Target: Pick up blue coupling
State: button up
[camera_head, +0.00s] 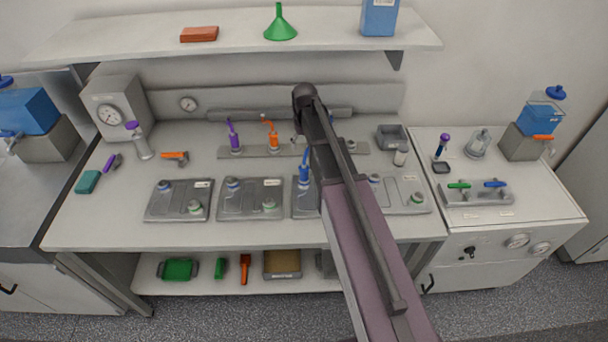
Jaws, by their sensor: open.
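A slim blue coupling (304,168) stands upright just left of my arm, over the third grey plate (305,211) on the bench. It appears to meet a fitting on that plate, but I cannot tell whether it is seated. My arm runs up from the bottom right and covers much of this plate. My gripper cannot be made out; my own arm seems to hide it. A purple coupling (233,138) and an orange coupling (271,132) stand on the grey rail (252,152) behind.
Two grey plates with fittings (179,201) (250,200) lie to the left, and another (402,190) to the right. A shelf (330,35) hangs above the bench. A grey bin (391,137) stands at the back right. The bench's front strip at left is clear.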

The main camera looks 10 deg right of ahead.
aim_at(304, 164)
jog(key=shift+f+b, duration=3.45)
jog(key=shift+f, duration=0.25)
jog(key=shift+f, duration=0.15)
jog(key=shift+a+f+b, duration=0.1)
jog(key=shift+f+b, duration=2.35)
jog(key=shift+b, duration=0.15)
jog(key=shift+s, duration=0.1)
grip_shut()
jog(key=shift+r, duration=0.2)
notch_tip(304, 164, up, 4)
jog(key=p, duration=0.4)
jog(key=shift+f, duration=0.2)
jog(key=s+r+p, duration=0.1)
jog(key=s, duration=1.5)
jog(key=shift+a, duration=0.15)
